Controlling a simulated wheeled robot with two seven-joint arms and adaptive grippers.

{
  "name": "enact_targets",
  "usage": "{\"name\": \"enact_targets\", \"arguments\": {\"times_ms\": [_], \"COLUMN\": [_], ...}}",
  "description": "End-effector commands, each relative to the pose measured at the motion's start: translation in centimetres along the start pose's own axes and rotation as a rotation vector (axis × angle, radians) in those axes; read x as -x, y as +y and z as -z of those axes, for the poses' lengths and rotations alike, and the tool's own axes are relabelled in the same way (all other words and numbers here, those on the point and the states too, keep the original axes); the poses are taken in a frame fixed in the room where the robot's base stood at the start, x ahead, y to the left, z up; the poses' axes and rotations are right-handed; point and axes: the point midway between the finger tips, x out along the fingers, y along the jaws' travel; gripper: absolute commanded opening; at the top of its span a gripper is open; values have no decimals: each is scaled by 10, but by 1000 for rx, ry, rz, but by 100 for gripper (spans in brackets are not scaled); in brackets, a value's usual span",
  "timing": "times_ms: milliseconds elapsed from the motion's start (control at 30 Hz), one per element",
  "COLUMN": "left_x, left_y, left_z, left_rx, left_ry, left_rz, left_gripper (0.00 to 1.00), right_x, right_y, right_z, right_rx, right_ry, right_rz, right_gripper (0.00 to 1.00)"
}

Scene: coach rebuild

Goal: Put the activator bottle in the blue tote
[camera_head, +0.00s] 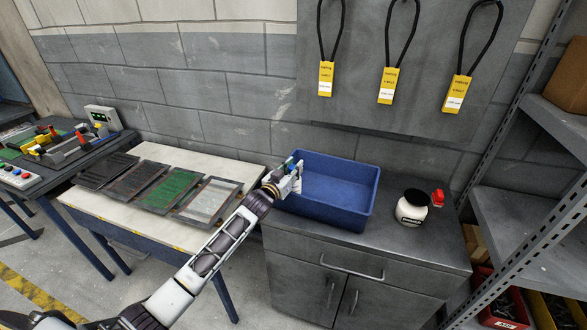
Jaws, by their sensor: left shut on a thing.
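The blue tote (345,208) stands on the dark cabinet top, open and with its inner floor looking bare where I see it. My left gripper (293,176) is at the tote's left rim, shut on a small, slim thing with a green-blue top (289,161), which I take for the activator bottle. The fingers and the tote's corner hide most of it. I cannot tell whether it is inside the wall or above the rim. My right gripper is not in view.
A white jar with a black lid (410,210) and a red-capped item (438,198) stand right of the tote. A pale bench (150,225) with several framed screens is at left. A metal shelf (520,215) stands at right. Yellow tags (387,86) hang above.

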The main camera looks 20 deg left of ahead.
Motion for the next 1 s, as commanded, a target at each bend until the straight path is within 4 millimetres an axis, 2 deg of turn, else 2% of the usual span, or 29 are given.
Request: {"name": "enact_targets", "arguments": {"times_ms": [767,800,967,1000], "left_x": [0,0,0,0], "left_y": [0,0,0,0], "left_z": [-11,-12,-12,-12], "left_rx": [0,0,0,0], "left_ry": [1,-1,0,0], "left_rz": [0,0,0,0], "left_gripper": [0,28,48,48], "right_x": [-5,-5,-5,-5], "right_y": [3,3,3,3], "right_z": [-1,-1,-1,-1], "right_rx": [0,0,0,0], "right_ry": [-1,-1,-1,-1], "right_rz": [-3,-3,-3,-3], "right_gripper": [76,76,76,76]}}
